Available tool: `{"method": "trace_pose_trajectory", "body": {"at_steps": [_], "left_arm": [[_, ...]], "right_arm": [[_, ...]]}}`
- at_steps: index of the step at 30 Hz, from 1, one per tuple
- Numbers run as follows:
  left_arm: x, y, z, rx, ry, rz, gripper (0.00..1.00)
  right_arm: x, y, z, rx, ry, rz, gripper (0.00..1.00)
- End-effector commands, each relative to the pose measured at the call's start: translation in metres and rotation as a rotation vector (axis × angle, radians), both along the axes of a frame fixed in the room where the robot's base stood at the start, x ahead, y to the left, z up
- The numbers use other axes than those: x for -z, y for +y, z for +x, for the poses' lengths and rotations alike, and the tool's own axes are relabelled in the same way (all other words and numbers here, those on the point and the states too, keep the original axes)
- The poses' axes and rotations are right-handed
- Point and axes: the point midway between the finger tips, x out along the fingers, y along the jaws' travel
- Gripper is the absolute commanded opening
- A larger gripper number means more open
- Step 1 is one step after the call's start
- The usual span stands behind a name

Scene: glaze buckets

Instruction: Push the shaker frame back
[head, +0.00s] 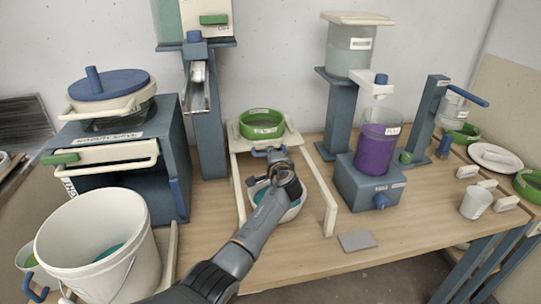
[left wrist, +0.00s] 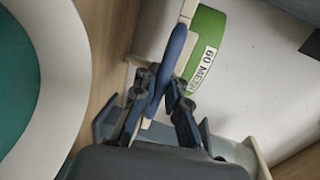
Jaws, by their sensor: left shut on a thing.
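The cream shaker frame (head: 317,187) stands on the wooden table, with a green sieve (head: 262,132) on its top at the back. In the left wrist view the sieve's label (left wrist: 206,66) reads 60 MESH. A blue handle (left wrist: 166,65) sits at the front of the frame's carriage. My left gripper (head: 275,160) is at this handle, its fingers (left wrist: 160,100) shut on it. A white bowl (head: 291,212) with teal liquid stands below the frame, partly hidden by my left arm. My right gripper is not in view.
A white bucket (head: 92,250) with teal liquid stands front left, before a blue cabinet (head: 172,150) with a lidded pot on top. A blue dispenser stand (head: 345,120) and a purple-filled jar (head: 376,150) stand to the right. A grey pad (head: 357,241) lies on the open tabletop.

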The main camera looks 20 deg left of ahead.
Motion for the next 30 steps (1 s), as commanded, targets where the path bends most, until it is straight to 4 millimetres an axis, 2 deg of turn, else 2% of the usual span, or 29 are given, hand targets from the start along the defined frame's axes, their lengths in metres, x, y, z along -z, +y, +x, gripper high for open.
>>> {"method": "trace_pose_trajectory", "body": {"at_steps": [1,2,5,14,19,23,30], "left_arm": [[0.0,0.0,0.0,-0.001,-0.001,0.001,0.0],[0.0,0.0,0.0,0.0,-0.001,0.001,0.13],[0.0,0.0,0.0,0.0,-0.001,0.001,0.34],[0.0,0.0,0.0,0.0,0.0,0.001,0.34],[-0.001,-0.006,-0.007,0.001,0.0,0.001,0.34],[-0.004,-0.015,-0.02,0.002,-0.002,0.0,0.34],[-0.013,-0.039,-0.057,0.002,-0.001,-0.002,0.34]], "right_arm": [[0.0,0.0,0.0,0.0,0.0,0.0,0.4],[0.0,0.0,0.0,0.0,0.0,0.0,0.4],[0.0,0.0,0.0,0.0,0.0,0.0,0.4],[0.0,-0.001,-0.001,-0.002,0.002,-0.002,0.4],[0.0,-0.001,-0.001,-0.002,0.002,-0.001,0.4],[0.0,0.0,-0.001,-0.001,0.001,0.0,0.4],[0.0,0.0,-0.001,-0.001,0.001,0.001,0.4]]}}
